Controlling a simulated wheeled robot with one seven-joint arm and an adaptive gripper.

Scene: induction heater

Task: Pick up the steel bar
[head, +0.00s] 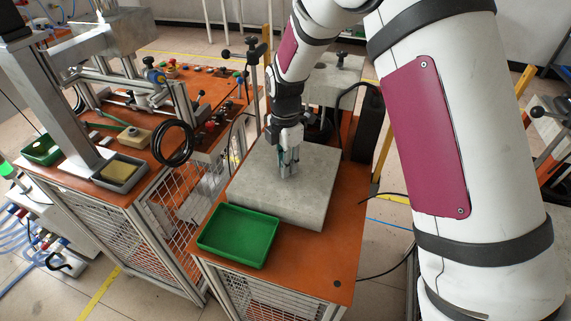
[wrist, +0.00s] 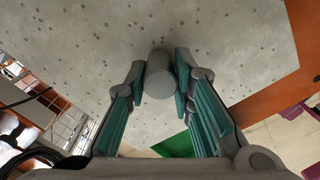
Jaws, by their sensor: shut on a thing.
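The steel bar (wrist: 160,75) is a grey cylinder, seen nearly end-on in the wrist view between the two teal-padded fingers. My gripper (wrist: 160,82) is shut on it near the fingertips. In the head view my gripper (head: 289,170) points down over the pitted grey stone block (head: 309,208), close above its top face. The fingers largely hide the bar there, and I cannot tell whether its lower end touches the block.
An empty green tray (head: 238,236) lies on the orange table (head: 310,272) in front of the block. To the left stands a workbench with a press, a black coil (head: 173,143) and a grey tray (head: 120,174). A black box (head: 368,124) stands behind the block.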

